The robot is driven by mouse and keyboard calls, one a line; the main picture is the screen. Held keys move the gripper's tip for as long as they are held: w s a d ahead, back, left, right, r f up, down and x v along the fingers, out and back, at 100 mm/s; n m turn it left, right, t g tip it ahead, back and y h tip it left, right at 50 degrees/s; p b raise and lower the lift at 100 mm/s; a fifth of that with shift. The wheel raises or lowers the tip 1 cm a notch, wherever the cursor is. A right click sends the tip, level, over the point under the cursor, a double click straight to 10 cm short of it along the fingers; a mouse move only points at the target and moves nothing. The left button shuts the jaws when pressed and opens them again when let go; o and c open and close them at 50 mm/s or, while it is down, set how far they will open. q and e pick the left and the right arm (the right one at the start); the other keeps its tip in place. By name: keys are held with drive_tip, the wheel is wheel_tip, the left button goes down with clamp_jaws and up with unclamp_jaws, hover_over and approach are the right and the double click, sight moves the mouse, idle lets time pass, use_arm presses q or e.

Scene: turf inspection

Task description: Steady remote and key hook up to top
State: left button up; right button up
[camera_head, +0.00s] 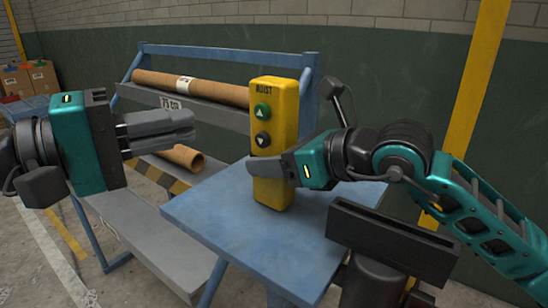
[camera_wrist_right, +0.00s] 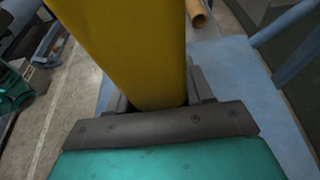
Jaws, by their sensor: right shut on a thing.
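The remote (camera_head: 276,99) is a tall yellow box labelled HOIST, with a green up-arrow button (camera_head: 262,111) above a dark down-arrow button (camera_head: 263,140). It is upright over the blue table (camera_head: 220,215); I cannot tell if its base touches. My right gripper (camera_head: 268,168) is shut around its lower part, below the buttons. In the right wrist view the yellow remote (camera_wrist_right: 130,45) rises between the grey fingers. My left gripper (camera_head: 193,127) is empty, fingers together, left of the remote at about button height and pointing towards it. I see no hook.
A blue rack (camera_head: 222,50) behind holds a long brown roll (camera_head: 215,88), with another roll (camera_head: 184,157) lower down. Cardboard boxes (camera_head: 28,77) stand at the far left. A yellow post (camera_head: 478,85) is at the right. The table's front is clear.

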sight(262, 112)
use_arm(q)
clamp_jaws()
drive_tip(key=shift+d, duration=0.1)
idle(1.2)
drive_tip(key=s+d+r+h, duration=0.2)
drive_tip(key=s+d+h, duration=0.1)
drive_tip(key=d+h, duration=0.25)
drive_tip(key=a+f+n+t+y, duration=0.1)
drive_tip(key=n+t+y, duration=0.1)
drive_tip(key=n+t, duration=0.2)
drive_tip(key=a+f+n+t+y, duration=0.1)
drive_tip(key=n+t+y, duration=0.1)
drive_tip(key=n+t, duration=0.3)
drive_tip(key=s+a+f+n+t+y, duration=0.1)
drive_tip(key=n+t, duration=0.3)
drive_tip(key=n, duration=0.4)
drive_tip(key=shift+s+a+f+t+y, duration=0.1)
drive_tip(key=shift+f+t+y, duration=0.1)
drive_tip(key=shift+y, duration=0.2)
drive_tip(key=shift+a+f+t+y, duration=0.1)
drive_tip(key=shift+t+y, duration=0.1)
drive_tip(key=shift+y, duration=0.15)
drive_tip(key=shift+d, duration=0.1)
drive_tip(key=w+d, duration=0.5)
drive_tip(key=w, duration=0.2)
